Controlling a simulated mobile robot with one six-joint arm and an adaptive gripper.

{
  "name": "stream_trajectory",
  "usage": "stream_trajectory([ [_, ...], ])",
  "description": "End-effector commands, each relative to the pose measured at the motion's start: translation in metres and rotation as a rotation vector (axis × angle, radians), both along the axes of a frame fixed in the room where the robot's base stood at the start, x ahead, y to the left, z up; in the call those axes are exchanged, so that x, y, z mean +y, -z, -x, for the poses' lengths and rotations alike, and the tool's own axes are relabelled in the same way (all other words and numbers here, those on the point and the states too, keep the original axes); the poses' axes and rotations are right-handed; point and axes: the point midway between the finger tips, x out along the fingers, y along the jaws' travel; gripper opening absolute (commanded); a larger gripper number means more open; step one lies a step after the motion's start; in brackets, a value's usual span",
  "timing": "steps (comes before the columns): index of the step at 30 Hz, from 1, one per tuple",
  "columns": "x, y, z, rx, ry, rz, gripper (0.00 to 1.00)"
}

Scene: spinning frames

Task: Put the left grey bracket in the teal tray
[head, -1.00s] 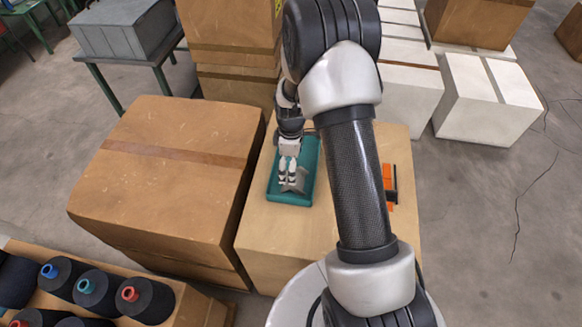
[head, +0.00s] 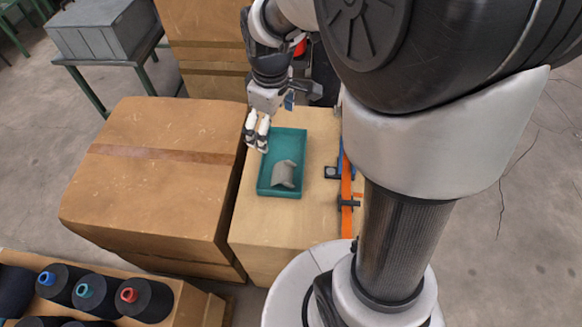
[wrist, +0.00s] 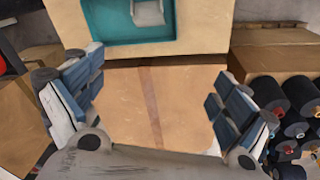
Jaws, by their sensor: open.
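The grey bracket (head: 285,174) lies inside the teal tray (head: 268,190), near its front end. The tray sits on a light wooden box top. In the wrist view the bracket (wrist: 148,12) and the teal tray (wrist: 100,30) show at the top edge, partly cut off. My gripper (head: 257,146) is open and empty, above and to the left of the tray and apart from the bracket. In the wrist view my gripper (wrist: 155,100) has its fingers spread wide with nothing between them. No second grey bracket can be made out.
A large cardboard box (head: 150,185) stands left of the tray's box (head: 262,240). Orange and blue tools (head: 347,185) lie right of the tray, partly behind my arm. Several dark yarn cones (head: 95,290) stand at the front left. A grey case (head: 100,30) sits on a green table behind.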

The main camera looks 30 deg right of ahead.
Motion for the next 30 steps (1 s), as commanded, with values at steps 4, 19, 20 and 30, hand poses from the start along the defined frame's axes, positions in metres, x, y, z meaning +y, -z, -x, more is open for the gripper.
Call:
stream_trajectory([
  [4,0.017,-0.047,0.044,-0.073,0.142,-0.024,0.95],
  [19,0.049,-0.096,0.18,-0.249,0.563,-0.169,0.95],
  [20,0.049,-0.095,0.183,-0.253,0.575,-0.174,0.95],
  [30,0.05,-0.094,0.192,-0.262,0.61,-0.19,0.95],
])
